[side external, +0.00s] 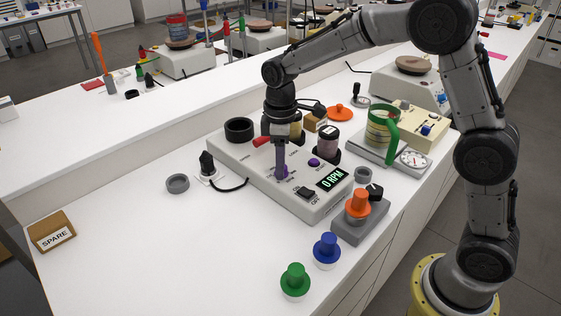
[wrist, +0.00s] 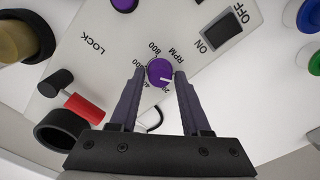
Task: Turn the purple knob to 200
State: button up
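The purple knob (wrist: 160,72) is on top of the white mixer box (side external: 245,167), with printed numbers around it, among them 800 and 400. Its white pointer line points right in the wrist view, toward a number partly hidden by a finger. My gripper (wrist: 159,72) points down at the knob, one finger on each side. Narrow gaps seem to show between knob and fingers. In the side view my gripper (side external: 281,172) mostly hides the knob. The display (side external: 331,179) reads 0 RPM.
A second purple control (side external: 314,162) and a black rocker switch (side external: 305,193) are close by on the box. A red-handled lever (wrist: 84,108) and a jar (side external: 328,143) also stand close. Orange (side external: 358,203), blue (side external: 327,248) and green (side external: 295,280) knobs are in front.

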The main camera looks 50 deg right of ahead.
grip_shut()
jog(key=m, duration=0.5)
jog(key=shift+m, duration=0.4)
jog(key=m, duration=0.5)
jog(key=shift+r+m, duration=0.1)
jog(key=shift+m, duration=0.3)
dwell(0.4)
jog(key=shift+o, duration=2)
grip_release()
jog(key=shift+d, duration=0.1)
